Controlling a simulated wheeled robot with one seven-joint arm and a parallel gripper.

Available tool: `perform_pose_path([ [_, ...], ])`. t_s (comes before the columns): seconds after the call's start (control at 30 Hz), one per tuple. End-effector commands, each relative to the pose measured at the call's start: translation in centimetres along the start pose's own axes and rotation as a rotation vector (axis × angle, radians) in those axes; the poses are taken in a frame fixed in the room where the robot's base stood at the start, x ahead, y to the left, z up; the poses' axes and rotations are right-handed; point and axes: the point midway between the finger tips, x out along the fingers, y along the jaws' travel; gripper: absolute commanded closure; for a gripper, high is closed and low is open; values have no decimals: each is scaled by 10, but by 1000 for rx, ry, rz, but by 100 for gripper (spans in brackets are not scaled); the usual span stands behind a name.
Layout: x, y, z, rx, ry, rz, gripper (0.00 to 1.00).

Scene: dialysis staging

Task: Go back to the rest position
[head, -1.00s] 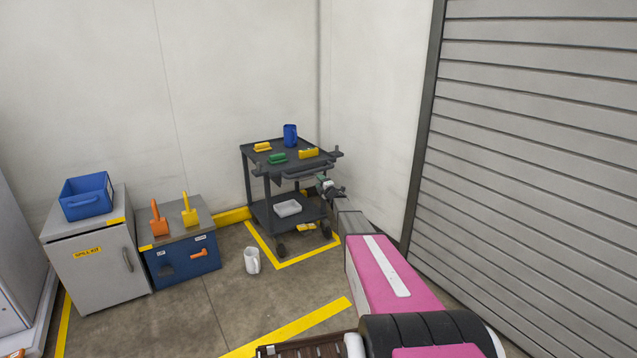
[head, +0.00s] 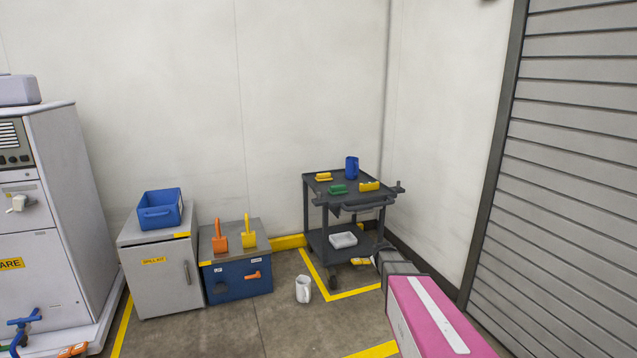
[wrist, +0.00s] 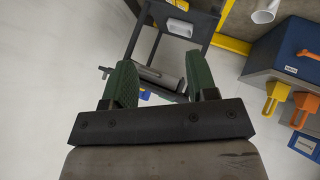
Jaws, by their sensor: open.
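My gripper (wrist: 160,85) shows in the wrist view with its two green fingers apart and nothing between them. Past the fingers is the dark cart, seen at a tilt. In the head view my pink and grey arm reaches from the bottom right toward the cart (head: 315,210), and the gripper itself is hidden or too small to make out there.
The cart carries a blue jug (head: 351,167), a green block (head: 338,189) and yellow blocks. A white pitcher (head: 303,290) stands on the floor. A blue cabinet (head: 237,281) and a grey spill kit cabinet (head: 158,285) stand left. A shutter (head: 575,180) is right.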

Motion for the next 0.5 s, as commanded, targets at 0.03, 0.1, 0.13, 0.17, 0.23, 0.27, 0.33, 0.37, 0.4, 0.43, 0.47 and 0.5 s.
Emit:
perform_pose_path([
  [0.03,-34,-17,24,52,-66,-41,47],
  [0.1,-66,-38,48,127,-164,-101,47],
  [0.13,-80,-47,59,157,-207,-125,47],
  [0.17,-93,-55,69,187,-248,-149,47],
  [0.23,-127,-75,93,250,-346,-202,47],
  [0.27,-140,-83,102,274,-384,-224,47],
  [0.33,-171,-100,120,323,-471,-270,47],
  [0.37,-183,-106,128,342,-506,-287,47],
  [0.4,-197,-113,136,362,-547,-308,47],
  [0.43,-206,-118,141,377,-575,-321,47],
  [0.47,-215,-122,146,388,-600,-334,47],
  [0.5,-224,-127,151,401,-629,-346,47],
])
